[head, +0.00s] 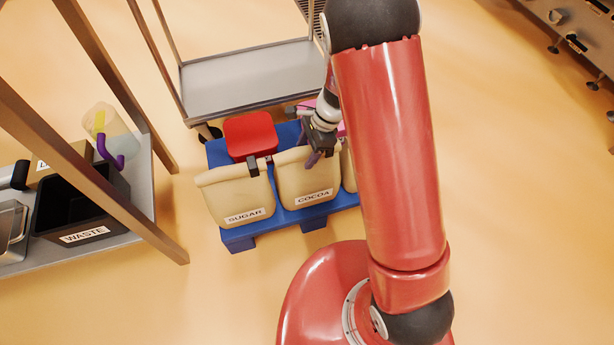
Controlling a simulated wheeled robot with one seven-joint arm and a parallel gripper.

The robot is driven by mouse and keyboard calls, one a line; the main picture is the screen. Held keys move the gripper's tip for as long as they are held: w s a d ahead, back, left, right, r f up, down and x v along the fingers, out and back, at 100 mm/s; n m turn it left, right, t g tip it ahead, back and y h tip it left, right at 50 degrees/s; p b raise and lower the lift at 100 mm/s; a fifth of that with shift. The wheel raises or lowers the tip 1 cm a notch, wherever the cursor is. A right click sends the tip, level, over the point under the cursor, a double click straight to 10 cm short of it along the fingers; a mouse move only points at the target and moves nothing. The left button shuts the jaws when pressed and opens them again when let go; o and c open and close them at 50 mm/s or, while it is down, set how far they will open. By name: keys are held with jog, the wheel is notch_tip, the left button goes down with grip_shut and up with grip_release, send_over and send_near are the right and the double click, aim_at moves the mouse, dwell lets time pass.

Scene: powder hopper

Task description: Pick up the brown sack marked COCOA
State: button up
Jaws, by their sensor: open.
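The sack marked COCOA (303,181) looks tan in the head view and stands upright on a blue pallet (238,235). A similar sack marked SUGAR (236,199) stands just left of it. My gripper (313,158) is open at the upper right part of the COCOA sack, with its fingers pointing down near the sack's top edge. I cannot tell whether the fingers touch the sack. My red arm hides the right side of the pallet and most of a third sack (348,172) there.
A red box-like thing (250,135) sits behind the SUGAR sack. A metal cart (250,78) stands behind the pallet. At left, a shelf holds a black WASTE bin (75,207) and a clear container with a purple handle (110,145).

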jog(key=shift+f, duration=0.15)
grip_shut()
dwell(0.5)
dwell(0.9)
jog(key=shift+w, duration=0.1)
